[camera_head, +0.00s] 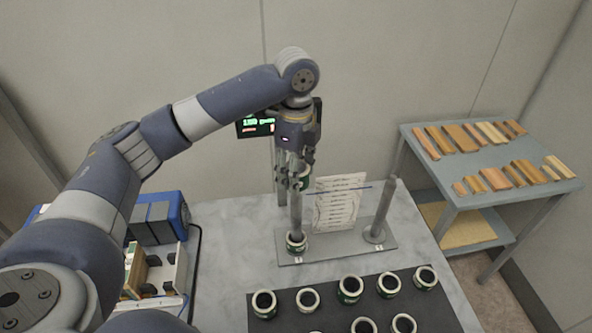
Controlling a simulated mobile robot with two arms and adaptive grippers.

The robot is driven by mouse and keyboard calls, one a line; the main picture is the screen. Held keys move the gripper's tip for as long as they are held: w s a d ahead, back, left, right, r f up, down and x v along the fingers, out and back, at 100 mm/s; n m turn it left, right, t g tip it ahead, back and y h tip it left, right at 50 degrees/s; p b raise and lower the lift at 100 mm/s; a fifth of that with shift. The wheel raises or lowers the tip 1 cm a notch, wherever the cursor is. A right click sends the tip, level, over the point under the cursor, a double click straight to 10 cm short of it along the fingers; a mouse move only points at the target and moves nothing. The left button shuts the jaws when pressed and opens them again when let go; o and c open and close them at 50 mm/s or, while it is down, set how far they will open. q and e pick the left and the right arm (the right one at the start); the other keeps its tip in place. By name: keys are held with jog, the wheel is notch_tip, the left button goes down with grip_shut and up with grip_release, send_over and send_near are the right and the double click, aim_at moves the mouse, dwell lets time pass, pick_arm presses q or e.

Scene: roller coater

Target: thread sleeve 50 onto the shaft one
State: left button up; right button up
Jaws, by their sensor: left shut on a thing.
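My left gripper (293,180) points down above the left upright shaft (296,213) and is shut on a green-and-white sleeve (304,175), partly hidden by the fingers. The held sleeve is at the height of the shaft's upper end; I cannot tell whether it is around the shaft or just above or in front of it. Another sleeve (296,243) sits around the foot of the left shaft. The right shaft (383,212) leans in the picture and is bare. Both stand on a grey base plate (338,245). Sleeve numbers are too small to read. My right gripper is out of view.
Several sleeves (350,288) stand on a black mat (285,323) at the front of the table. A printed sheet (338,203) stands behind the plate. A display (255,126) is behind my arm. A blue case (183,213) is left; a side table (485,157) with wooden pieces is right.

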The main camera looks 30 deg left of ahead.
pick_arm(q)
jog(key=shift+f, duration=1.35)
jog(key=shift+f, duration=0.15)
jog(key=shift+f+b, duration=0.3)
jog(key=shift+f, duration=0.65)
jog(key=o, duration=1.1)
jog(key=shift+o, duration=0.2)
jog(key=o, duration=0.4)
jog(key=shift+r, duration=0.15)
